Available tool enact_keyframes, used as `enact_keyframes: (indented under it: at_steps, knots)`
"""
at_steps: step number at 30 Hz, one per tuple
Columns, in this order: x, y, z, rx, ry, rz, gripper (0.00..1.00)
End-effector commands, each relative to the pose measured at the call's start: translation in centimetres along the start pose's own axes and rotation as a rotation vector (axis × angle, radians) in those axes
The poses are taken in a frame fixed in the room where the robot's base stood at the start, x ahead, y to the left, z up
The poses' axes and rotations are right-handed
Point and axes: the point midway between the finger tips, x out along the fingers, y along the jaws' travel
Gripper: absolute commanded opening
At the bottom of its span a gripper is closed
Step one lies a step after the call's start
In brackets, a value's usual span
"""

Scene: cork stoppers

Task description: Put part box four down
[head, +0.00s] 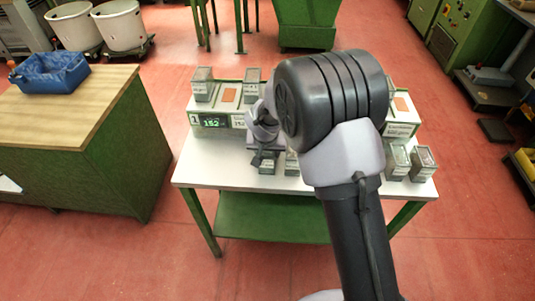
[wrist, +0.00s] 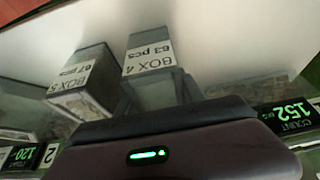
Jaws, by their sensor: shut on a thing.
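Part box four (wrist: 150,62), a grey box with a white label reading "BOX 4, 63 pcs", is between the fingers of my gripper (wrist: 155,98) in the wrist view. My gripper is shut on it. In the head view my gripper (head: 262,152) is over the front left of the white table (head: 205,168), with box four (head: 267,166) just below it. I cannot tell whether its base touches the table top. Box five (wrist: 86,80), labelled "67 pcs", stands beside it, apart; it also shows in the head view (head: 291,166), partly behind my arm.
Behind the boxes stand counting units with a green display (head: 212,122) reading 152 and boxes on top (head: 203,84). Two more boxes (head: 397,162) stand at the table's right. The front left table strip is bare. A wood-topped cabinet (head: 75,110) stands left.

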Motion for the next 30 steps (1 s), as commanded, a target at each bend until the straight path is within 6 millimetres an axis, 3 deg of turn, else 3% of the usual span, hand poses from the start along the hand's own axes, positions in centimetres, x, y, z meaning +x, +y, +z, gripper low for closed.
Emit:
enact_keyframes:
  at_steps: [7,8,11,19,22,30]
  knots:
    - [0.3,0.0,0.1,0.0,0.0,0.0,0.0]
    - [0.2,0.0,0.1,-0.001,0.0,0.0,0.49]
    - [0.1,0.0,0.1,-0.001,0.0,0.0,0.67]
    - [0.1,0.0,0.0,-0.001,0.0,0.0,0.67]
    - [-0.8,0.0,-0.2,0.0,0.001,0.0,0.67]
    - [-8.4,0.0,-0.3,-0.001,0.003,-0.001,0.67]
